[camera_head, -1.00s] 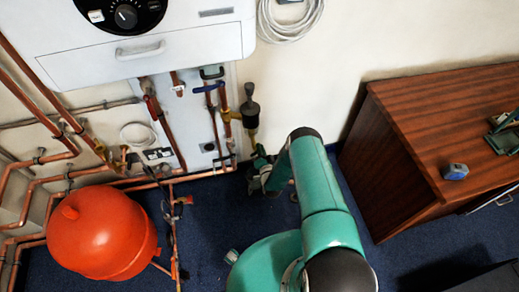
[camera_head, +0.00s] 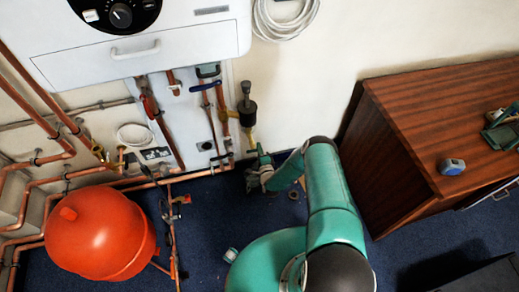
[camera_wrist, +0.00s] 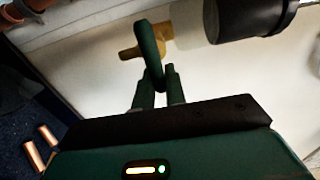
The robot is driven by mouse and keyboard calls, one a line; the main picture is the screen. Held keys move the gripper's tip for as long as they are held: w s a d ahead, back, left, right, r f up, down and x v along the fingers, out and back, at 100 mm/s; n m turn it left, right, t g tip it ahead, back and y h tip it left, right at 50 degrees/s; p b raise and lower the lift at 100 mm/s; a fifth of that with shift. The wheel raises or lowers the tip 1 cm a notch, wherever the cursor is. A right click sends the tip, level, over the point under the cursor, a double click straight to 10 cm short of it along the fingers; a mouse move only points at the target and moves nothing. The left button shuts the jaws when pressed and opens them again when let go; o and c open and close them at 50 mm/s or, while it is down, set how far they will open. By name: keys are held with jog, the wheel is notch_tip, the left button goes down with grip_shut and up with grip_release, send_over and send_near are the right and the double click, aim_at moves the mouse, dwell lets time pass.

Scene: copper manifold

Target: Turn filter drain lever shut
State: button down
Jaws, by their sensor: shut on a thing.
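The filter (camera_head: 247,112), with a dark body and brass fittings, stands at the wall right of the boiler pipes. My gripper (camera_wrist: 158,80) is shut on the lever's near end, which sits between the two fingertips. In the head view my gripper (camera_head: 260,160) is low by the wall, just under the filter. The lever's details there are too small to tell.
A red expansion vessel (camera_head: 95,235) and copper pipes (camera_head: 172,235) stand to the left. A white boiler (camera_head: 150,60) hangs above. A wooden cabinet (camera_head: 385,165) stands close on the right. Loose copper pieces (camera_wrist: 35,155) lie on the blue carpet.

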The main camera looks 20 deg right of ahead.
jog(key=shift+f, duration=0.1)
dwell(0.4)
jog(key=c, duration=1.5)
grip_release()
jog(key=shift+o, duration=0.2)
jog(key=s, duration=1.4)
jog(key=shift+w, duration=0.1)
